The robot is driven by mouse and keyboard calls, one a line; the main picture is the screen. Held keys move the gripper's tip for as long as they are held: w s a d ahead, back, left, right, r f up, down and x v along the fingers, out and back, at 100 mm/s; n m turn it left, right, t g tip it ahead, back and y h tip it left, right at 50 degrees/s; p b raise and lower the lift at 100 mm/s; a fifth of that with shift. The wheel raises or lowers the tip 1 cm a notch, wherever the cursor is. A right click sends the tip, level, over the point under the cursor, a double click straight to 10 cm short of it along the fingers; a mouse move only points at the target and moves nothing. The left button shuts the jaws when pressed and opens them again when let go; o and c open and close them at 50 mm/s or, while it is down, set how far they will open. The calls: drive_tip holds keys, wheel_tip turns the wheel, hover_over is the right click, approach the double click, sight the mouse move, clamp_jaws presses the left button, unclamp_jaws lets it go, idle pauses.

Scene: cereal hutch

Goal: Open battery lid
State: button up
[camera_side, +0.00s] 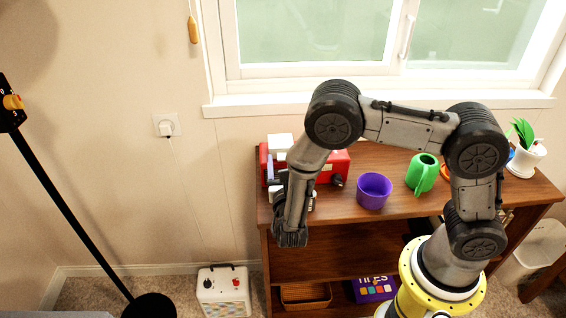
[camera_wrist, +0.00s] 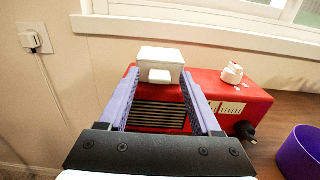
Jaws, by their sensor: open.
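A red box-shaped device (camera_side: 333,165) stands at the left end of the wooden cabinet top. It also shows in the wrist view (camera_wrist: 235,92), with a dark slatted grille (camera_wrist: 158,114), a white knob (camera_wrist: 232,73) and a black knob (camera_wrist: 245,130). A white block (camera_wrist: 160,57) with a smaller white tab (camera_wrist: 160,75) is at its far left part; the block also shows in the side view (camera_side: 279,143). I cannot tell which part is the battery lid. My gripper (camera_wrist: 160,78) is open, its pale purple fingers on either side of the tab in the picture. Contact is unclear.
A purple bowl (camera_side: 374,191) stands right of the red device, and a green mug (camera_side: 422,173) further right. A white-potted plant (camera_side: 525,160) is at the far right. The wall and window sill (camera_side: 380,104) lie behind. A white box (camera_side: 223,291) stands on the floor.

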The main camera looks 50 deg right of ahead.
drive_tip(key=shift+c, duration=0.3)
clamp_jaws()
idle(1.1)
